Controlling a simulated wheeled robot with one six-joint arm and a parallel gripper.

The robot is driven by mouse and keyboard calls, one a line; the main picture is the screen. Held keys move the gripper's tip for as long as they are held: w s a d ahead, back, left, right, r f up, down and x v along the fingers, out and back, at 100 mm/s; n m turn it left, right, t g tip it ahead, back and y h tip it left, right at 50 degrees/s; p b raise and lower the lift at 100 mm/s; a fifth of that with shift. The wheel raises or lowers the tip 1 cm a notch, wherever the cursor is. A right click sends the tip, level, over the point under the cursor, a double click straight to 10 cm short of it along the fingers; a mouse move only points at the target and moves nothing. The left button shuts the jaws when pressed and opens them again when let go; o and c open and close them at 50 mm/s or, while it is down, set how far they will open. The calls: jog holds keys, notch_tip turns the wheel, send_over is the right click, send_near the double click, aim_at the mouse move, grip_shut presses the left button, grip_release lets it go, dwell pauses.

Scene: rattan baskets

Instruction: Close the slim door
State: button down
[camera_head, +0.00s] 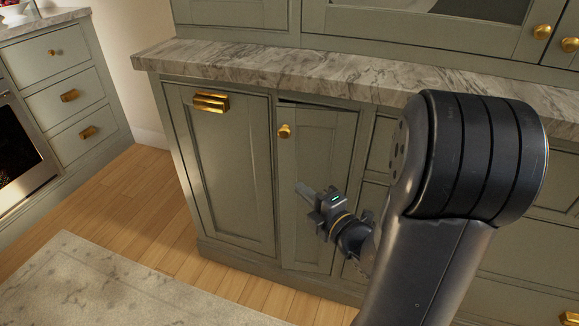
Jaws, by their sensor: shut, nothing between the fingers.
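The slim door (308,160) is a narrow grey-green panel under the marble counter, with a round brass knob (284,131) near its upper left. It stands slightly ajar: a dark gap shows along its top edge. My gripper (300,189) is shut and empty, in front of the door's middle, below the knob, with its fingers pointing left. I cannot tell whether the fingertips touch the door. My gripper and wrist hide part of the door's lower right.
A wider panel with a brass cup pull (210,102) stands left of the slim door. The marble counter (270,68) overhangs both. A rug (95,290) lies on the wooden floor at the lower left. Another drawer cabinet (70,95) stands at the far left.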

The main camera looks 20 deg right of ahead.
aim_at(291, 158)
jog(key=w+b, duration=0.1)
jog(key=w, duration=0.5)
jog(key=w+b, duration=0.1)
jog(key=w, duration=0.3)
jog(key=shift+a+b, duration=0.3)
jog(key=shift+b, duration=0.05)
jog(key=shift+w, duration=0.1)
jog(key=shift+w+d+r+p, duration=0.15)
jog(key=shift+w+p, duration=0.15)
jog(key=shift+p, duration=0.2)
jog(key=shift+w+d+p, duration=0.25)
jog(key=shift+w+p, duration=0.05)
jog(key=shift+w, duration=0.3)
jog(key=shift+w+d+p, duration=0.2)
jog(key=shift+w+p, duration=0.1)
jog(key=shift+w, duration=0.25)
jog(key=shift+s, duration=0.1)
